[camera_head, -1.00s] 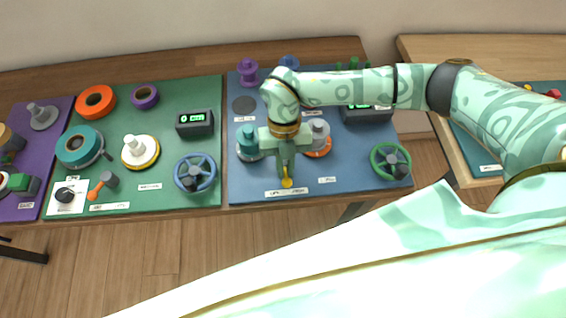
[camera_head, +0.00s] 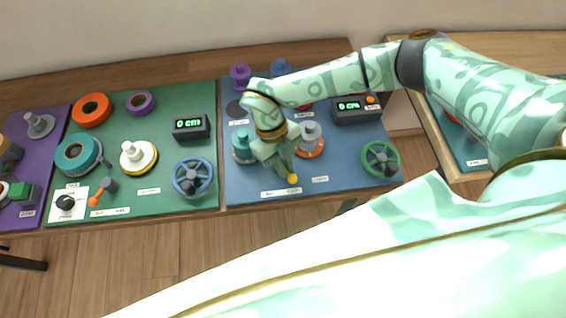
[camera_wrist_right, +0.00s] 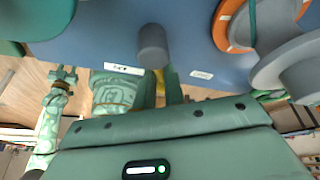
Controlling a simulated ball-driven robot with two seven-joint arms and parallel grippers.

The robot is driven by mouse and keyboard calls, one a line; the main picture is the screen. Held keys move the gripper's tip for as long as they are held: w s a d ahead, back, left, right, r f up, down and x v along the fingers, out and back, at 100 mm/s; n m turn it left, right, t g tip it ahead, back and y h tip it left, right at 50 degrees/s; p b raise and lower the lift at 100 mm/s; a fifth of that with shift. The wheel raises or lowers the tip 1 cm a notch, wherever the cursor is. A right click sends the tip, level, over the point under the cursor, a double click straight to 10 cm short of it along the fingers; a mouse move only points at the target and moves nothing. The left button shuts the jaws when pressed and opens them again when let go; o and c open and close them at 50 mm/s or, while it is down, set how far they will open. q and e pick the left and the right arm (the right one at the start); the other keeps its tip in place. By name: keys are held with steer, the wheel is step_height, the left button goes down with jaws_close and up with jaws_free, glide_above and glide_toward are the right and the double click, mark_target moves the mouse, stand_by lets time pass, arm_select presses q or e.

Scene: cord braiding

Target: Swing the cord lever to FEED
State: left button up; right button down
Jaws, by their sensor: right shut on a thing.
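The cord lever shows its yellow tip (camera_head: 292,178) at the front of the blue board, between two small white labels whose words I cannot read. My right gripper (camera_head: 285,168) is shut on the lever and hides most of it. In the right wrist view, a bit of yellow (camera_wrist_right: 160,82) shows between my fingers, behind a grey post (camera_wrist_right: 152,45). The left label (camera_head: 281,193) is just left of the tip, and the right label (camera_head: 320,179) is farther to its right. A green patterned limb (camera_wrist_right: 60,85) in the wrist view may be my left arm; its jaws are unclear.
A teal spool (camera_head: 243,146) and a grey spool on an orange ring (camera_head: 310,140) stand close behind my gripper. A green handwheel (camera_head: 380,158) and a counter reading 0 cm (camera_head: 357,109) are on the right. The board's front edge is near.

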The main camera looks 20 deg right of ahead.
steer(key=shift+s+d+f, duration=0.1)
steer(key=shift+s, duration=0.3)
steer(key=c, duration=1.5)
jaws_free()
steer(key=shift+c, duration=0.2)
steer(key=shift+o, duration=1.2)
steer(key=shift+s+d, duration=0.1)
steer(key=shift+s, duration=0.1)
steer(key=shift+w, duration=0.25)
steer(key=shift+w+r, duration=0.2)
steer(key=shift+r, duration=0.25)
steer(key=p+v, duration=0.1)
steer(key=v, duration=1.4)
steer(key=shift+r, duration=0.25)
steer(key=shift+s, duration=0.1)
